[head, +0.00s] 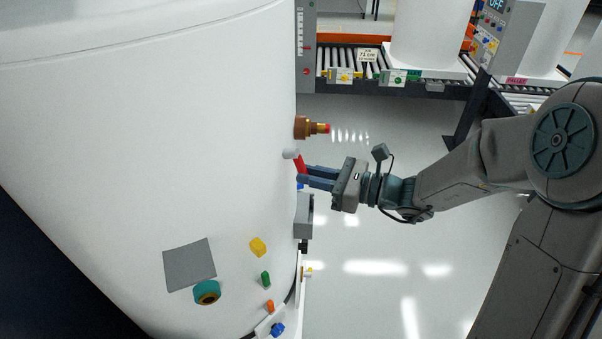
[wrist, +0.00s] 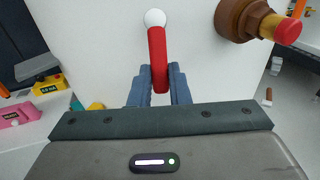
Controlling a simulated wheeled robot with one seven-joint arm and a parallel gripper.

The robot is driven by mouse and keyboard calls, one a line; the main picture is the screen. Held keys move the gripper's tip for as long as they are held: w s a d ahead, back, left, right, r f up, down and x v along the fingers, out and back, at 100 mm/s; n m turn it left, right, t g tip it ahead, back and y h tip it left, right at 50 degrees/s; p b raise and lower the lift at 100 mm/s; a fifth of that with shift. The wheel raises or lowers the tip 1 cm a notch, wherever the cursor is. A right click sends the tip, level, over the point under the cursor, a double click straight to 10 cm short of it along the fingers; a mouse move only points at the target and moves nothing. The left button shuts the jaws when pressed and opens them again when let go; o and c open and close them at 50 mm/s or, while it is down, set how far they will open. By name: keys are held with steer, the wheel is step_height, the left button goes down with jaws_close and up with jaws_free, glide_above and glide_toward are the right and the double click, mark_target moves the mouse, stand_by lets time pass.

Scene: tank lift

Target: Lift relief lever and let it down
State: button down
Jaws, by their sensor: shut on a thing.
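The relief lever (wrist: 157,50) is a red bar with a white round end, seen in the wrist view against the white tank. In the head view the red lever (head: 299,162) shows at the right edge of the tank (head: 150,120), slanting down to the right from a white knob. My gripper (wrist: 158,85) is shut on the lower part of the red lever, one blue finger on each side. In the head view my gripper (head: 304,176) reaches in from the right. The part of the lever between the fingers is partly hidden.
A brass fitting (head: 309,128) with a red tip sticks out above the lever, with pale wisps beside it. A grey box (head: 303,215) is on the tank below my gripper. Roller conveyors (head: 370,68) stand behind. The floor (head: 370,250) below my arm is clear.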

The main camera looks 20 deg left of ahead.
steer(key=shift+a+f+y+b, duration=0.25)
steer(key=shift+y+b, duration=0.25)
steer(key=shift+b, duration=0.3)
steer(key=shift+f, duration=0.1)
steer(key=shift+f+b, duration=0.1)
steer(key=shift+b, duration=0.25)
steer(key=shift+a+f+y+b, duration=0.1)
steer(key=shift+y+b, duration=0.2)
steer(key=shift+b, duration=0.15)
steer(key=shift+a+f+y+b, duration=0.25)
steer(key=shift+y+b, duration=0.35)
steer(key=shift+b, duration=0.45)
steer(key=c, duration=1.2)
jaws_free()
steer(key=shift+a+r, duration=0.1)
steer(key=shift+r, duration=0.05)
steer(key=shift+c, duration=0.2)
